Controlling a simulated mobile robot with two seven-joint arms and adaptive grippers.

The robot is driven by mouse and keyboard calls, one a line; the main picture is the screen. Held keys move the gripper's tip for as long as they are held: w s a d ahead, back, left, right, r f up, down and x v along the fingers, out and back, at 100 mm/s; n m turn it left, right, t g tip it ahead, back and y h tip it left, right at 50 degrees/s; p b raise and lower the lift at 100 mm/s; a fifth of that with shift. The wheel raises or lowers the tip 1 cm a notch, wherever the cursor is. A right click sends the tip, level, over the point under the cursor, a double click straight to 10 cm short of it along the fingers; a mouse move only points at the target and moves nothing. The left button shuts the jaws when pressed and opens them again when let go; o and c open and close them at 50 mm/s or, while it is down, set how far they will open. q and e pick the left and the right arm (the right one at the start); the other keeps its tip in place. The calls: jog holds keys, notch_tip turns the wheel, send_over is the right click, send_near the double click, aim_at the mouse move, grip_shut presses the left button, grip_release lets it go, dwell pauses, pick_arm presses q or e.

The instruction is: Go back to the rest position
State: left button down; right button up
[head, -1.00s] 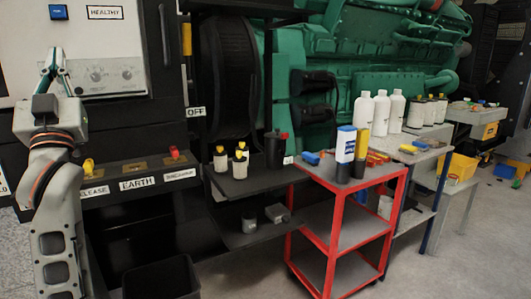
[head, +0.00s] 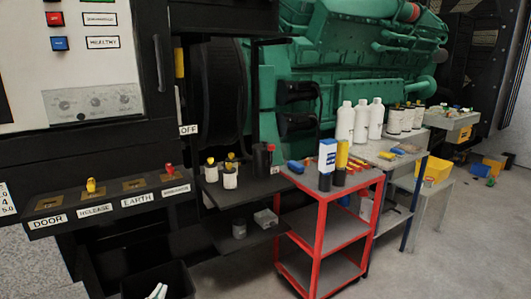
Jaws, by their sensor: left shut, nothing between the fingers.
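My left gripper (head: 157,291) shows only as pale, green-edged fingertips at the bottom edge of the head view. The fingers are close together with nothing between them. They appear in front of the black bin (head: 172,279); whether they touch it cannot be told. The rest of my left arm is out of view. My right gripper is not in view.
A labelled ledge (head: 110,192) with a yellow key (head: 91,185) and a red key (head: 169,169) spans the left. A shelf with capped pots, a red cart (head: 322,235) and a bench with white bottles (head: 360,121) stand rightward. Floor at lower right is clear.

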pick_arm(q)
jog(key=s+d+f+g+h+p, duration=0.1)
jog(key=s+d+f+g, duration=0.2)
jog(key=s+f, duration=0.6)
jog(key=s+d+f+g+h+p, duration=0.1)
jog(key=s+d+f+g+p, duration=0.1)
jog(key=s+f, duration=0.7)
jog(key=s+d+g, duration=0.1)
jog(key=s+d, duration=0.1)
jog(key=s, duration=0.5)
jog(key=shift+s+d+f+m, duration=0.2)
jog(key=shift+s+f+m, duration=0.1)
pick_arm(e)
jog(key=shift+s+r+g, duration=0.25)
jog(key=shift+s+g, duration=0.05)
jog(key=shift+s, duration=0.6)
